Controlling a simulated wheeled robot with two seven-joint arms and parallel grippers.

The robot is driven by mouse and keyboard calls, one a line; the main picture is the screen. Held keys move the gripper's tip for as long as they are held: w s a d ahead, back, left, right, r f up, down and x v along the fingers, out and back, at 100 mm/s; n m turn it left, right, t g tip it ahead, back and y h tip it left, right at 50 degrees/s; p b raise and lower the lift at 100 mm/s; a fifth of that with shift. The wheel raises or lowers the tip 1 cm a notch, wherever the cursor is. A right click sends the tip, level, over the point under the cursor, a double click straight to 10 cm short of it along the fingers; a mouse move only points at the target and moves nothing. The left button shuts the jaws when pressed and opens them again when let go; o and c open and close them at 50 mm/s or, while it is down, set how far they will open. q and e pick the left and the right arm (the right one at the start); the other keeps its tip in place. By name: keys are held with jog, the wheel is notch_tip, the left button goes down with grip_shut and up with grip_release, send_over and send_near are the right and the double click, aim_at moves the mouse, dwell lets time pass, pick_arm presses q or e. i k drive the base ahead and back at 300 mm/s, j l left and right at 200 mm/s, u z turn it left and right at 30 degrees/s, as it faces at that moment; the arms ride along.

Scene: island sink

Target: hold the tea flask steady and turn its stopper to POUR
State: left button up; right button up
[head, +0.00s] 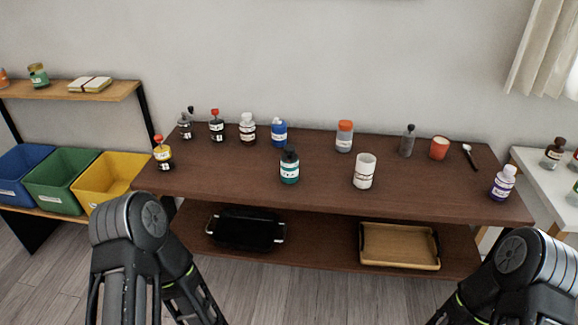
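Several bottles and flasks stand upright on the dark brown table (330,187). A teal flask (289,168) with a black stopper and a white label stands at the middle front; it could be the tea flask, but its label is too small to read. A blue bottle (279,133) and a dark bottle with a white top (248,129) stand behind it to the left. The setting of the stopper cannot be made out. Parts of both my arms show at the bottom left and bottom right, away from the flask. Neither gripper shows.
A white cup (364,171) stands right of the teal flask.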

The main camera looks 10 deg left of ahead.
aim_at(290, 154)
jog(key=i+l, duration=0.2)
jog(key=l, duration=0.2)
jog(key=i+l, duration=0.2)
jog(key=l, duration=0.2)
jog(key=i+l, duration=0.2)
jog(key=l, duration=0.2)
jog(key=i+l, duration=0.2)
jog(key=l, duration=0.25)
jog(key=u, duration=0.9)
